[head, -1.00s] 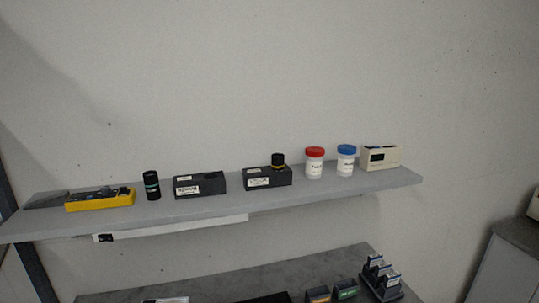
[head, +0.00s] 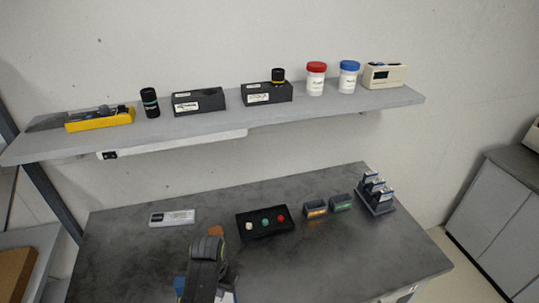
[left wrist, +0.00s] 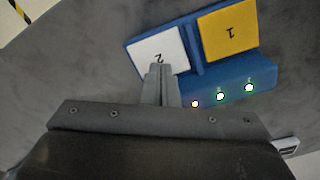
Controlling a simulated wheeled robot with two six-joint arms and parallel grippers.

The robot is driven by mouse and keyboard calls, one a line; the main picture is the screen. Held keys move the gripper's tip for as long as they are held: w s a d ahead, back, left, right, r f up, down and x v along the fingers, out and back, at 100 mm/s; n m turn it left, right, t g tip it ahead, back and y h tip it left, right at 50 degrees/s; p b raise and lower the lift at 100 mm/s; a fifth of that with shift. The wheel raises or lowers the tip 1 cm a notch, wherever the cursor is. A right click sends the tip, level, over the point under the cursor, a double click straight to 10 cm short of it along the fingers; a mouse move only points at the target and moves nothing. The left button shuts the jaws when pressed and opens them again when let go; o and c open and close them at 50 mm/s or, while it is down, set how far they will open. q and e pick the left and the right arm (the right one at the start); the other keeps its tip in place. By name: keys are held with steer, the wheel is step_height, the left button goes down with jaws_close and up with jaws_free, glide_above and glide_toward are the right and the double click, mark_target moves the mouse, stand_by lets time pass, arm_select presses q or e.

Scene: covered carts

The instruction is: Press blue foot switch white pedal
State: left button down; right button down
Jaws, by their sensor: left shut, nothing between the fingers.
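The blue foot switch (left wrist: 205,72) lies on the grey table in the left wrist view. Its white pedal (left wrist: 157,50) is marked 2 and its yellow pedal (left wrist: 229,34) is marked 1. Three small lights show along its blue edge. My left gripper (left wrist: 160,72) is shut and empty, its fingertips overlapping the edge of the white pedal; I cannot tell whether they touch it. In the head view my left gripper (head: 206,255) hides most of the foot switch (head: 180,284), with only blue bits showing. My right gripper is not in view.
The table (head: 330,260) also holds a black button box (head: 265,232), two small bins, a rack (head: 375,195) at the right and a white-grey device (head: 172,217) at the left. Above it, a shelf (head: 225,118) carries jars and boxes. The table's front right is clear.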

arm_select(q)
steer(key=shift+r, duration=1.7)
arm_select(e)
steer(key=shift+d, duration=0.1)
